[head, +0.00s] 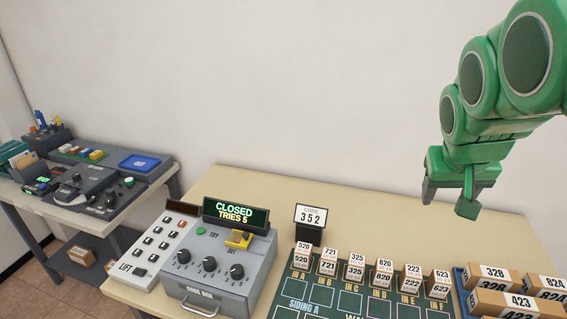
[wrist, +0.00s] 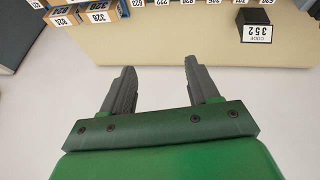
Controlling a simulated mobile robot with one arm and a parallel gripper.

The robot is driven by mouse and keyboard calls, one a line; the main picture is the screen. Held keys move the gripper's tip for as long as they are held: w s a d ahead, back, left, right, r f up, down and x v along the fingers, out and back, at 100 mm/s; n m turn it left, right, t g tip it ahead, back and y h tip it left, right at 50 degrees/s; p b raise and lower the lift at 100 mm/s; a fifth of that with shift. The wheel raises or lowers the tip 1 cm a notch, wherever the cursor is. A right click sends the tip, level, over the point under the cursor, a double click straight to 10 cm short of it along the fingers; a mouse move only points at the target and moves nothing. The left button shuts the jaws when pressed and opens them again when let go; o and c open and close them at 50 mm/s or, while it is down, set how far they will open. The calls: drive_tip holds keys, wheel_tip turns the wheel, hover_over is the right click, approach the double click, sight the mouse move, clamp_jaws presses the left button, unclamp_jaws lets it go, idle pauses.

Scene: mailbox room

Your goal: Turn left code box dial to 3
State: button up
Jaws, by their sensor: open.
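The grey code box (head: 205,290) stands on the beige table in the head view, with a row of three dark dials on its sloped face. The left dial (head: 184,256) is the leftmost of them; its pointer is too small to read. The box display (head: 235,212) reads CLOSED, TRIES 5. A small sign (head: 311,219) behind shows the code 352; it also shows in the wrist view (wrist: 258,30). My gripper (head: 453,200) is open and empty, raised at the upper right, well away from the box. Its two fingers (wrist: 157,85) are spread in the wrist view.
A keypad panel (head: 160,245) adjoins the code box on its left. A green board (head: 345,300) with numbered blocks lies to its right, then a tray of numbered boxes (head: 510,300). A second table (head: 110,190) with devices stands far left. Space above the table is clear.

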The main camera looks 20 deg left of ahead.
drive_tip(key=w+a+r+n+t, duration=0.1)
drive_tip(key=w+a+r+t, duration=0.15)
drive_tip(key=w+r, duration=0.4)
drive_tip(key=w+a+r+t, duration=0.2)
drive_tip(key=w+a+r, duration=0.1)
drive_tip(key=w+r, duration=0.4)
drive_tip(key=w+a+f+m+g+y, duration=0.1)
drive_tip(key=a+f, duration=0.2)
drive_tip(key=a, duration=0.4)
drive_tip(key=a+f+g, duration=0.1)
drive_tip(key=a+f, duration=0.3)
drive_tip(key=a, duration=0.3)
drive_tip(key=m+g, duration=0.1)
drive_tip(key=g, duration=0.7)
hover_over(183, 253)
drive_tip(key=shift+t, duration=0.25)
wheel_tip(183, 253, down, 25)
drive_tip(key=shift+r, duration=0.2)
drive_tip(key=shift+f, duration=3.95)
drive_tip(key=shift+c, duration=0.2)
